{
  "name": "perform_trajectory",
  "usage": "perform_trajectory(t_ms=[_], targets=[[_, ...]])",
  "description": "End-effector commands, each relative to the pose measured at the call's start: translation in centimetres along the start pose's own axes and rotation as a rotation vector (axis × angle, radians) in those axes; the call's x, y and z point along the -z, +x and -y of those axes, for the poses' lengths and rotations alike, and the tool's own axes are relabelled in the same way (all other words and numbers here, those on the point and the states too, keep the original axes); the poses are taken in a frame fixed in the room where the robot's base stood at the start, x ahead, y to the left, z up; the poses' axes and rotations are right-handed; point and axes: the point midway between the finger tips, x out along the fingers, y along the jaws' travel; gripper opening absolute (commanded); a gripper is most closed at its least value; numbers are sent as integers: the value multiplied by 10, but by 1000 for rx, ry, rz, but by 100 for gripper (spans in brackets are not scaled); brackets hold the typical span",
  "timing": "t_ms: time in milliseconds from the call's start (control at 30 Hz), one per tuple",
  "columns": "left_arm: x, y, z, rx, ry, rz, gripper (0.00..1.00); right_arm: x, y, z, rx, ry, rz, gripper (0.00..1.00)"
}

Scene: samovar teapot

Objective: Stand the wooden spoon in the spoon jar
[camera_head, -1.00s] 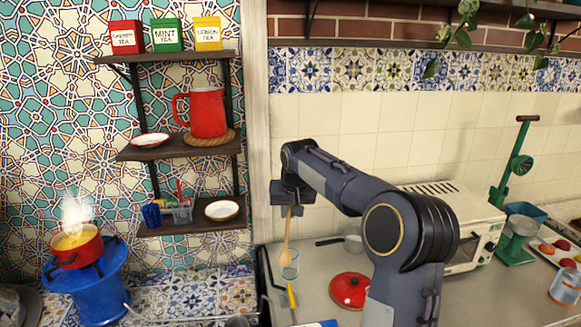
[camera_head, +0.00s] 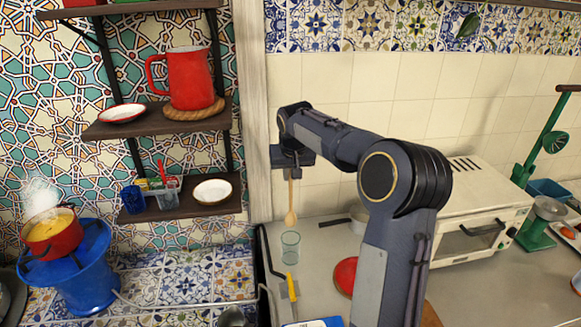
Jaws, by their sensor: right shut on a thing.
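My right gripper (camera_head: 292,166) is shut on the wooden spoon (camera_head: 291,207), near the top of its handle. The spoon hangs upright with its bowl end down. The spoon jar (camera_head: 290,248), a clear greenish glass, stands on the grey counter (camera_head: 340,303) below the spoon. The spoon's bowl shows a little above the jar's rim, apart from it in the picture. My left gripper is not in view.
A yellow-handled utensil (camera_head: 292,287) lies just in front of the jar. A red lid (camera_head: 345,275) and a pan (camera_head: 358,218) are to the right. A white toaster oven (camera_head: 470,225) stands farther right. A steaming red pot (camera_head: 52,236) sits on a blue stove (camera_head: 75,275) at left.

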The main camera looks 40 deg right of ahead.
Motion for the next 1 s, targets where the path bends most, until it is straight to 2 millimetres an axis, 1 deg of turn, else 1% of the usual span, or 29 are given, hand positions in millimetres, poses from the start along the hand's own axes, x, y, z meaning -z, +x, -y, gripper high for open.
perform_trajectory(t_ms=[33,100,1000], targets=[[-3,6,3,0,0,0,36,-3,7,0,0,0,1,0],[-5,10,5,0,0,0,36,-6,13,0,0,0,1,0],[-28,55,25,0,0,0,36,-33,78,0,1,0,0,0]])
